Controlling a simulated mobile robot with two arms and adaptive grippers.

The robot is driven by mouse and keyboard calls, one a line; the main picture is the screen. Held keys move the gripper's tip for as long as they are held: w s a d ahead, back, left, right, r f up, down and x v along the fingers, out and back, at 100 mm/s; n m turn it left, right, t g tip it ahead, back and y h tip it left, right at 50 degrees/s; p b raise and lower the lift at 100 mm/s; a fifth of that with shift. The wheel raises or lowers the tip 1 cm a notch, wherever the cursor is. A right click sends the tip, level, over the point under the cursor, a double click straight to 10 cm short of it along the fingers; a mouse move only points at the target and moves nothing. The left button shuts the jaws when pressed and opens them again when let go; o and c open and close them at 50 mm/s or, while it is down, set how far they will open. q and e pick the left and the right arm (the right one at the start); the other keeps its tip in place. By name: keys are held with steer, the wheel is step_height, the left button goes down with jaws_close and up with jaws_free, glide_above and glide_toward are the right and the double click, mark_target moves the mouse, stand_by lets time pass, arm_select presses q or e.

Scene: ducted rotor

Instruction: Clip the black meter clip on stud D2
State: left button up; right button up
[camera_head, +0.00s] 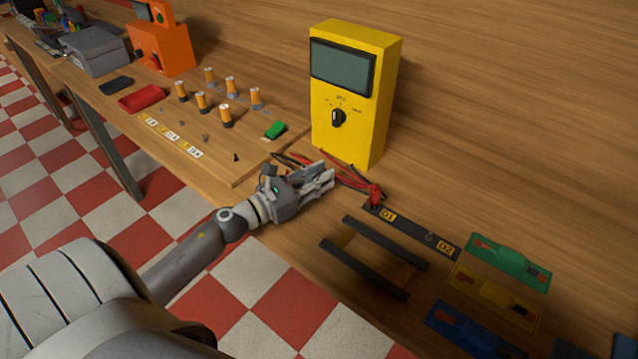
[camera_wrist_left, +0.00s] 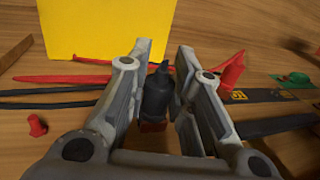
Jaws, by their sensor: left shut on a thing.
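My left gripper (camera_head: 322,180) is just in front of the yellow meter, above the wooden table. In the left wrist view, the black meter clip (camera_wrist_left: 157,93) is held upright between its two fingers; the gripper (camera_wrist_left: 162,62) is shut on it. In the head view the fingers hide most of the clip. The black stud strip (camera_head: 408,227) lies to the right of the gripper, with yellow labels D1 (camera_head: 388,216) and D2 (camera_head: 446,247). Stud D2 (camera_head: 430,238) looks bare. The red clip (camera_head: 375,195) is at the D1 end. My right gripper is not in view.
The yellow meter (camera_head: 351,100) stands behind the gripper, with red and black leads (camera_head: 352,183) at its foot. Two black rails (camera_head: 364,270) lie in front of the strip. Green (camera_head: 508,262), yellow (camera_head: 494,297) and blue (camera_head: 470,330) holders are at the right.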

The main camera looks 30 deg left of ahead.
arm_select(q)
jaws_close()
steer(key=shift+r, duration=0.15)
steer(key=shift+r, duration=0.65)
steer(key=s+d+r+p, duration=0.3)
steer(key=s+d+r, duration=0.5)
steer(key=s+r, duration=0.3)
steer(key=shift+s+r, duration=0.2)
steer(key=shift+r, duration=0.05)
